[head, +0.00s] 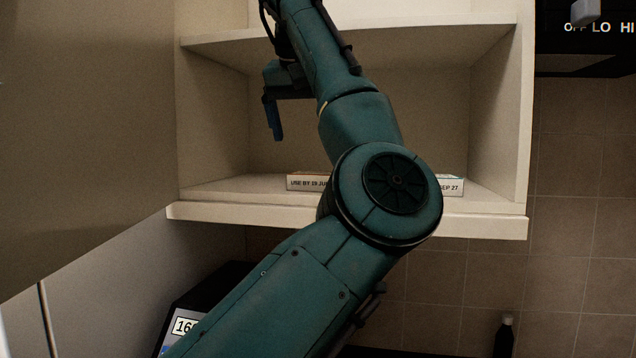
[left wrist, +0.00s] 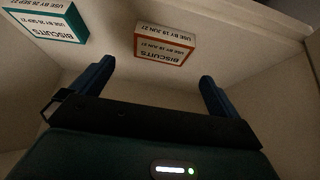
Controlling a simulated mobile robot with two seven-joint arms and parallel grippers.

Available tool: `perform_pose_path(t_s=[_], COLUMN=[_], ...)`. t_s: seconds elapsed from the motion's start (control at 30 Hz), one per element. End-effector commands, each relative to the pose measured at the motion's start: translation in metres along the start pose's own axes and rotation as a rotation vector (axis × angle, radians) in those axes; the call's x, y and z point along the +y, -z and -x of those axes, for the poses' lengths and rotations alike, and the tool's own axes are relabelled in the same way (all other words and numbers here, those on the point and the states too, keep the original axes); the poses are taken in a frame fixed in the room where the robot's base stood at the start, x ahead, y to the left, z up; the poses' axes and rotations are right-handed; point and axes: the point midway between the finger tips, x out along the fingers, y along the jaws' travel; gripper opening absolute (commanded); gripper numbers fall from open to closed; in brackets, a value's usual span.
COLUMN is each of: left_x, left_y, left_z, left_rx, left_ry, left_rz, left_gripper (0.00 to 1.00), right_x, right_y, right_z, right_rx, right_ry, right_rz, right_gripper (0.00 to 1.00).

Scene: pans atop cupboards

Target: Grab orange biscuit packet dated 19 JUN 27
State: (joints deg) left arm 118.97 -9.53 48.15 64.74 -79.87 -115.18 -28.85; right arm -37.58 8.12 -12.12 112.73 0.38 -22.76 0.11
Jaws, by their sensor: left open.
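The orange-edged biscuit packet (left wrist: 163,48) reads "USE BY 19 JUN 27", upside down in the left wrist view. In the head view, the packet (head: 305,183) lies on the cupboard's lower shelf, its right part hidden behind my arm. My left gripper (head: 276,136) is above and a little left of it there, with one blue finger clearly visible. In the left wrist view my left gripper (left wrist: 157,72) is open and empty, with the orange packet ahead, between the lines of the two fingers and apart from them. My right gripper is not in view.
A teal-edged biscuit packet (left wrist: 45,22) reads "USE BY 26 SEP 27"; its end (head: 450,186) shows right of my arm. The open cupboard (head: 350,218) has side walls and an upper shelf (head: 215,40) near my arm. A large door-like panel (head: 85,110) stands at left.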

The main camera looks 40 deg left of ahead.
Motion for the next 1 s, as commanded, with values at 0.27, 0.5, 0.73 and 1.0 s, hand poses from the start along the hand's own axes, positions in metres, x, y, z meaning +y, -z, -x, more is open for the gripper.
perform_pose_path(t_s=[0.27,0.5,0.73,1.0], left_x=[-0.001,-0.002,-0.003,-0.003], left_y=[0.000,0.003,0.002,0.002], left_z=[-0.037,-0.061,-0.088,-0.090], left_rx=[0.000,-0.002,0.000,0.001], left_ry=[0.002,0.000,0.001,0.001], left_rz=[0.001,0.001,0.000,0.000], left_gripper=[1.00,1.00,1.00,0.98], right_x=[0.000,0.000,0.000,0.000], right_y=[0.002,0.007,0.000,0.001], right_z=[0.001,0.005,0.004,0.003], right_rx=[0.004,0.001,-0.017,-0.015], right_ry=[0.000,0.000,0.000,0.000], right_rz=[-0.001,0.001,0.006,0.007], right_gripper=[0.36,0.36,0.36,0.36])
